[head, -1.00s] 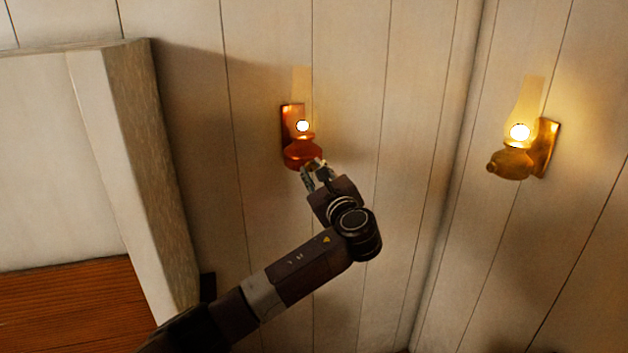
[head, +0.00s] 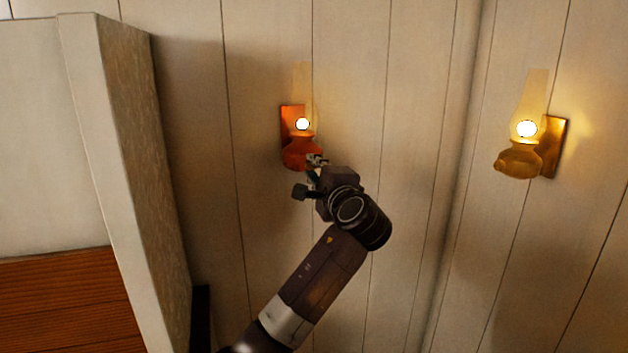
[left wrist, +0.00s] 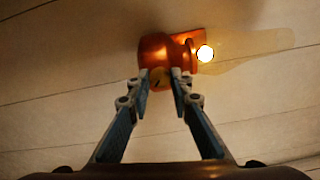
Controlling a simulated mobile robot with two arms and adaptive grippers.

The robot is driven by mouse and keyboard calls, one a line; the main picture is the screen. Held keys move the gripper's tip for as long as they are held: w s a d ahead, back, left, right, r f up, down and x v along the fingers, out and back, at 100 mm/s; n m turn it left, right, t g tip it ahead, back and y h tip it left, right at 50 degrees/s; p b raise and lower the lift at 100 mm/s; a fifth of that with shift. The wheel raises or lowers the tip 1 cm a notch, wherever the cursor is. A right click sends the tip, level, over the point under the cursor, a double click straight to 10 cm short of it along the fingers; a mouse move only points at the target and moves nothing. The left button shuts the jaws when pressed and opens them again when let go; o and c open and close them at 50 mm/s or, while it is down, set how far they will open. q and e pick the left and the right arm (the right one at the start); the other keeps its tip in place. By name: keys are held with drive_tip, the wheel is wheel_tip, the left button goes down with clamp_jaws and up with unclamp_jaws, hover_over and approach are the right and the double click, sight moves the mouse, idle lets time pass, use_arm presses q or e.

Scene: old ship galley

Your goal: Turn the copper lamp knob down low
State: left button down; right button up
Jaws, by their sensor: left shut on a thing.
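The copper lamp (head: 297,152) is fixed to the plank wall in the middle of the head view, with a lit glowing flame and a clear chimney. It shows at the top of the left wrist view (left wrist: 153,50), lying sideways. My left gripper (head: 316,166) is at the front of the lamp and shut on the knob. In the head view the knob is hidden by the gripper. My right gripper is not in view.
A second, brass-coloured lamp (head: 520,158) is lit on the adjoining wall at the right. A pale, thick upright panel (head: 125,150) stands at the left, close to my arm. The wall around the copper lamp is bare.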

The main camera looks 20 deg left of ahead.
use_arm(q)
drive_tip(key=n+b, duration=0.2)
drive_tip(key=n, duration=0.1)
drive_tip(key=n+b, duration=0.1)
drive_tip(key=shift+f+n, duration=0.3)
drive_tip(key=shift+n, duration=0.1)
drive_tip(key=shift+n+b, duration=0.6)
drive_tip(key=shift+n, duration=0.1)
drive_tip(key=shift+r, duration=0.1)
drive_tip(key=c, duration=1.7)
unclamp_jaws()
drive_tip(key=shift+r, duration=0.1)
drive_tip(key=shift+c, duration=0.2)
drive_tip(key=shift+s, duration=0.1)
drive_tip(key=v, duration=1.2)
